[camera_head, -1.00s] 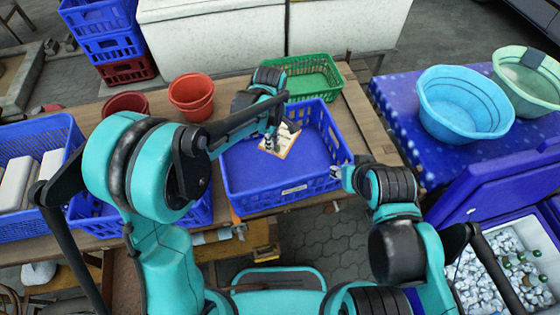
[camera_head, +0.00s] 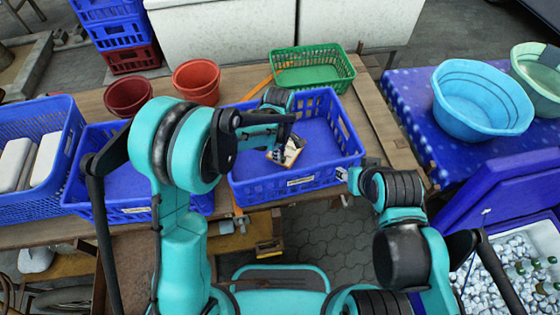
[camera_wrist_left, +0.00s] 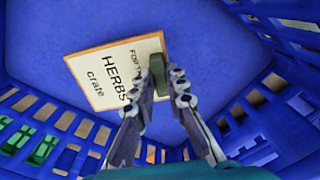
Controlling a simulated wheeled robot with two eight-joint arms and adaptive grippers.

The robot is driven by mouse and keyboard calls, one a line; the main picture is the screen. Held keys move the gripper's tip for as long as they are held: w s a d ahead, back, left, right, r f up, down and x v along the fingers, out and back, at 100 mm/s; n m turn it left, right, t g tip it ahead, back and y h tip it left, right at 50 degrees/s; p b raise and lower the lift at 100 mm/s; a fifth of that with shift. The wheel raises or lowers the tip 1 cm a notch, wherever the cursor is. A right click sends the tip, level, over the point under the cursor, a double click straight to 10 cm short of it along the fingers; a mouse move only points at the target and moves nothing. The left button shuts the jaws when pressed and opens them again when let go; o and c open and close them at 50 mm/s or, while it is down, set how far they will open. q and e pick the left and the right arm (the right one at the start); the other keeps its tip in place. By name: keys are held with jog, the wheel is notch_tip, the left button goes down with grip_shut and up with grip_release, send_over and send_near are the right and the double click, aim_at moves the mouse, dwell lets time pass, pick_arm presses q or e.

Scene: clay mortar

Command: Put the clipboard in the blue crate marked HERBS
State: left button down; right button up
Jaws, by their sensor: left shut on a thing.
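The clipboard (camera_head: 290,152) is a small tan-edged board with a white sheet. In the left wrist view the clipboard (camera_wrist_left: 112,75) reads "FOR THE HERBS crate" and has a green clip. My left gripper (camera_head: 283,146) is shut on it at the clip; its fingers show in the left wrist view (camera_wrist_left: 163,88). The board is inside the blue crate (camera_head: 338,176), over its floor; whether it touches the floor I cannot tell. The crate's front label is too small to read. My right gripper (camera_head: 346,174) is beside the crate's front right corner, its jaws unclear.
Another blue crate (camera_head: 130,208) stands just left, and one with pale blocks (camera_head: 50,215) farther left. Red pots (camera_head: 196,80) and a green basket (camera_head: 312,70) stand behind. A blue basin (camera_head: 480,100) is on the right table. The crate's right part is clear.

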pick_arm(q)
jog(key=shift+f+b, duration=0.65)
jog(key=shift+f, duration=1.3)
jog(key=shift+f, duration=0.15)
jog(key=c, duration=1.5)
grip_release()
jog(key=shift+c, duration=0.2)
